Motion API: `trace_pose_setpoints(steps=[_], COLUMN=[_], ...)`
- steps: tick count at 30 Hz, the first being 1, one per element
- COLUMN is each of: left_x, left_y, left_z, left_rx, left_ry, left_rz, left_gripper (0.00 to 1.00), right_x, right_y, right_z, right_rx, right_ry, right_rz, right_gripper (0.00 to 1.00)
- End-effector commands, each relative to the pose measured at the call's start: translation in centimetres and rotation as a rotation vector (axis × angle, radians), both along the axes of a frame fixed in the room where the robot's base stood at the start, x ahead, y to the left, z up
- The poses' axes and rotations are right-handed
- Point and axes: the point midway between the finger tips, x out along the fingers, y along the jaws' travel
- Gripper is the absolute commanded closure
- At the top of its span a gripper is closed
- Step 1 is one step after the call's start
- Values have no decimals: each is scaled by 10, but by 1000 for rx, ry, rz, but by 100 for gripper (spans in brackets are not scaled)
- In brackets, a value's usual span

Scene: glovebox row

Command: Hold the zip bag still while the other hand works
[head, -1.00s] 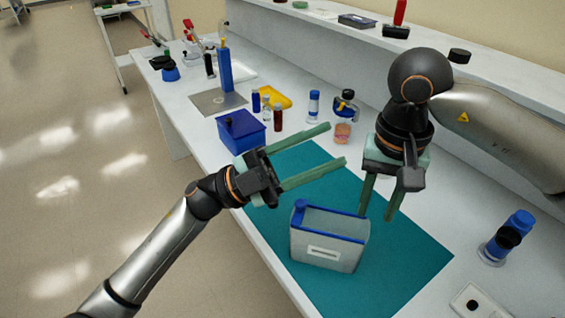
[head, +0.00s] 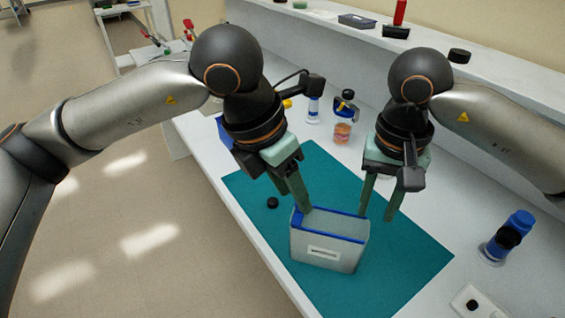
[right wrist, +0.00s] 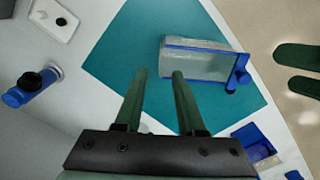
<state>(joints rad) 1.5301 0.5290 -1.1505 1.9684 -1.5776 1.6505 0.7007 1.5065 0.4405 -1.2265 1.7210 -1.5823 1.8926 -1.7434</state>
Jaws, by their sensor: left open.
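The zip bag (head: 330,252) stands upright on the teal mat (head: 395,285), a pale, see-through pouch with a white label and a blue closure along its top. In the right wrist view, the bag (right wrist: 196,64) has a blue slider (right wrist: 240,73) at one end.
A small black cap (head: 272,202) lies on the mat left of the bag. A blue box (head: 226,138) is partly behind my left arm. The mat in front of the bag is clear.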

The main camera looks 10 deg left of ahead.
Motion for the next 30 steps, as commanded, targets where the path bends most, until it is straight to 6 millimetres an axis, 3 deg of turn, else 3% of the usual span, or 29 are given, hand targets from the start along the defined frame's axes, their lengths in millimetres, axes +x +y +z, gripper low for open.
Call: trace_pose_setpoints(steps=[1,6,13,30], left_x=[4,9,10,10], left_y=[4,12,14,13], left_z=[11,31,37,37], left_rx=[18,56,66,64], left_ry=[-33,-91,-106,-104], left_rz=[4,14,16,15], left_gripper=[50,50,50,50], right_x=[0,0,0,-1], right_y=[0,0,0,0], right_z=[0,0,-13,-111], right_rx=[0,0,-1,0], right_ry=[0,0,2,3], right_rz=[0,0,-1,-1], right_gripper=[61,61,61,61])
